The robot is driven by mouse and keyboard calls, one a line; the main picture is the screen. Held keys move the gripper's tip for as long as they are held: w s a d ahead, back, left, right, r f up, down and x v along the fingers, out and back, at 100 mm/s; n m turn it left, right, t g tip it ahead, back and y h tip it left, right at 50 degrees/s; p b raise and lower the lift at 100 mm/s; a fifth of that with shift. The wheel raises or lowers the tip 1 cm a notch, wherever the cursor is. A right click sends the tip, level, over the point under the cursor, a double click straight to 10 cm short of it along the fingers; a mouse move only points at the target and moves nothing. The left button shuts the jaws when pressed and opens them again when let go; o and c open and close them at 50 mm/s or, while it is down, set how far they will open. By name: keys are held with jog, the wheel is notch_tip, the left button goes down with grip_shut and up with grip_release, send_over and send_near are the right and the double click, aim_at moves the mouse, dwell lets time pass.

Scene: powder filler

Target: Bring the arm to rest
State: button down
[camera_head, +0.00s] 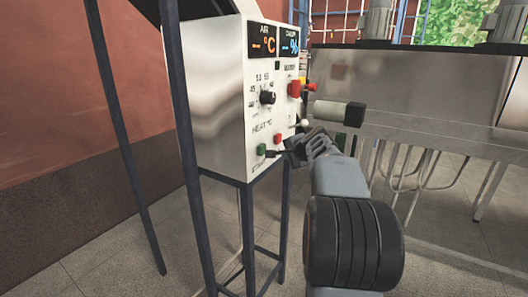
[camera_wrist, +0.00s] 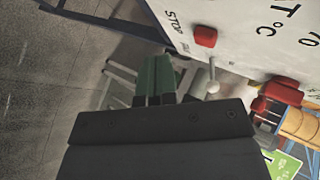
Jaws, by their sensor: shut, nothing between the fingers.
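My gripper (camera_head: 272,153) is at the front face of the white control box (camera_head: 226,140), near its lower buttons. My grey arm (camera_head: 340,180) reaches up from the bottom of the head view. The fingertips are close to the green button (camera_head: 261,149) and the red button (camera_head: 278,139); I cannot tell whether they touch the box. In the wrist view the red button (camera_wrist: 205,36) and a white-knobbed lever (camera_wrist: 212,86) lie just beyond the gripper.
The box stands on a dark metal frame (camera_head: 247,220). It carries a black HEAT dial (camera_head: 267,97), a red knob (camera_head: 294,88) and two displays. A steel machine (camera_head: 420,100) stands behind to the right. Tiled floor (camera_head: 460,250) is open at lower right.

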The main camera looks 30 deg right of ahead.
dwell(0.4)
jog(key=s+a+f+n+g+y, duration=0.1)
jog(key=s+a+f+n+g, duration=0.35)
jog(key=f, duration=0.35)
jog(key=s+a+f+n+g+p, duration=0.1)
jog(key=s+a+f+n, duration=0.1)
jog(key=s+a+n, duration=0.4)
jog(key=s+a+f+n+g+p, duration=0.1)
jog(key=s+a+f+n+g, duration=0.1)
jog(key=s+a+n, duration=0.5)
jog(key=s+a+f, duration=0.1)
jog(key=s+a, duration=0.5)
jog(key=a, duration=0.5)
jog(key=shift+f, duration=0.25)
jog(key=shift+d+g, duration=0.15)
jog(key=shift+g, duration=0.1)
